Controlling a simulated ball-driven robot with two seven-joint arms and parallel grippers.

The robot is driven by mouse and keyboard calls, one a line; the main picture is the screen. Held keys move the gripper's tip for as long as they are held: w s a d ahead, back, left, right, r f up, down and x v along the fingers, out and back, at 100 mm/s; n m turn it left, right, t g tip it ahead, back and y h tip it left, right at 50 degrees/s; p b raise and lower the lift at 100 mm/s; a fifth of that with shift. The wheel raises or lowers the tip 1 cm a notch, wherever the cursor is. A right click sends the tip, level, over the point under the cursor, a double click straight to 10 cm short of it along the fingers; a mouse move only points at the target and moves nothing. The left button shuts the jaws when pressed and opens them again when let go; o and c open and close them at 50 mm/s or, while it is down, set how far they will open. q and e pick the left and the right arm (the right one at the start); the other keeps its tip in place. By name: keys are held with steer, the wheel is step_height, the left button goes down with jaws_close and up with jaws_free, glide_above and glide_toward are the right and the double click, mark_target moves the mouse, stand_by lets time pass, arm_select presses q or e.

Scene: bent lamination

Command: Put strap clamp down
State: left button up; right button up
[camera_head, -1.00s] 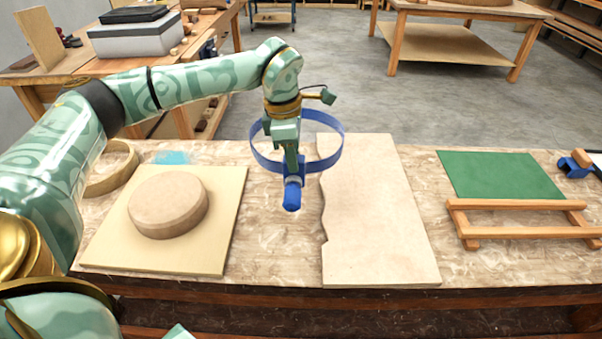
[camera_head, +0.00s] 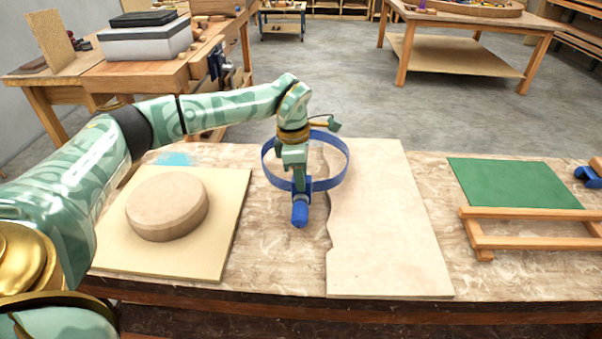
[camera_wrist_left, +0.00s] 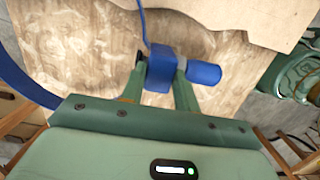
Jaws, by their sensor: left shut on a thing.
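The strap clamp is a blue band loop (camera_head: 345,172) with a blue block and a rounded blue handle (camera_head: 300,214). My left gripper (camera_head: 300,186) is shut on the clamp's blue block, between the round wooden form and the pale board. In the left wrist view, the two green fingers (camera_wrist_left: 160,88) sit on either side of the blue block (camera_wrist_left: 159,72), and the handle (camera_wrist_left: 203,72) sticks out to the right. I cannot tell whether the clamp touches the bench. My right gripper is not in view.
A round wooden form (camera_head: 166,205) stands on a square board (camera_head: 225,235) at the left. A wavy-edged pale board (camera_head: 385,230) lies right of the clamp. A green mat (camera_head: 515,183) and a wooden frame (camera_head: 530,213) are farther right. Bare bench (camera_head: 265,255) shows below the handle.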

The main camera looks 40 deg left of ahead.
arm_select(q)
steer(key=shift+w+f, duration=0.1)
steer(key=shift+f, duration=0.2)
steer(key=o, duration=0.9)
steer(key=shift+r, duration=0.35)
step_height(320, 180, up, 12)
steer(key=a+p, duration=0.1)
steer(key=p, duration=0.3)
steer(key=shift+s+a, duration=0.15)
steer(key=shift+s, duration=0.3)
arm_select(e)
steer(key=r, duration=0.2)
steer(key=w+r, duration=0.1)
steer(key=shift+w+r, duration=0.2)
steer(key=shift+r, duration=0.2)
